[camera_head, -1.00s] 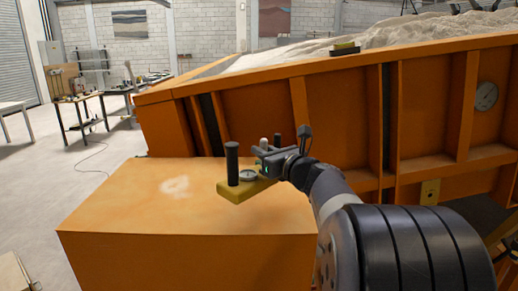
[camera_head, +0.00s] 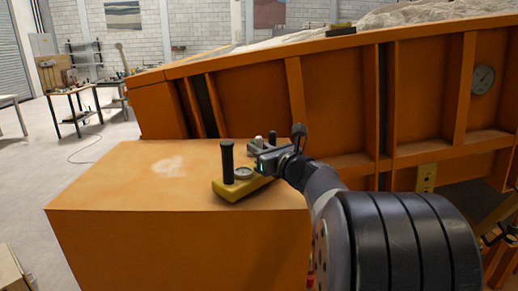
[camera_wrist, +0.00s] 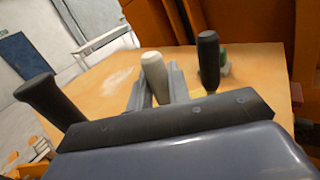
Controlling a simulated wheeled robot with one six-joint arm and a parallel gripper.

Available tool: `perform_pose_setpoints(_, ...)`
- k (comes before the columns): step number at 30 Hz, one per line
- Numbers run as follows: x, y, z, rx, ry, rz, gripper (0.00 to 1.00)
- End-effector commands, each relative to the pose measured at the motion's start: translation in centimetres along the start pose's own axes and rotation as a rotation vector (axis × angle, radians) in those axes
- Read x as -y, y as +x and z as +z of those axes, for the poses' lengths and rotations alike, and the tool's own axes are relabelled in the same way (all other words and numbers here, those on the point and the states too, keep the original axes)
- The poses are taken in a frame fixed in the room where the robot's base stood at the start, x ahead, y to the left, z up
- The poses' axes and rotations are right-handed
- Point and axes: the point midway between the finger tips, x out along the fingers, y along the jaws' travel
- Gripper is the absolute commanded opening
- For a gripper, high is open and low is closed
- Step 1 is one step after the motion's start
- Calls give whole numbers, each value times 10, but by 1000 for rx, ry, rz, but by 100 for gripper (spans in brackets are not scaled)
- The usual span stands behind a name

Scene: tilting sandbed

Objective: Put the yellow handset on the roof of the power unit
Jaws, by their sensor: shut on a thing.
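The yellow handset (camera_head: 232,189) has a flat yellow body, a tall black post, a round dial and a pale knob. My gripper (camera_head: 257,150) is shut on the pale knob, which also shows between the fingers in the wrist view (camera_wrist: 153,70). The handset is level over the right part of the orange roof of the power unit (camera_head: 115,190). Its underside is at or very close to the roof; I cannot tell if they touch. In the wrist view the roof (camera_wrist: 105,90) lies beyond the fingers, and most of the yellow body is hidden.
The roof's left part is clear apart from a pale worn patch (camera_head: 167,165).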

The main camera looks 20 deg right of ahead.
Motion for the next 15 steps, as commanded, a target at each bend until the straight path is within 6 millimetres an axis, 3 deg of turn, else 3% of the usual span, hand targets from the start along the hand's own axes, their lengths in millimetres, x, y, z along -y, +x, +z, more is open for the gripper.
perform_pose_setpoints(15,0,0,-7,2,0,0,0)
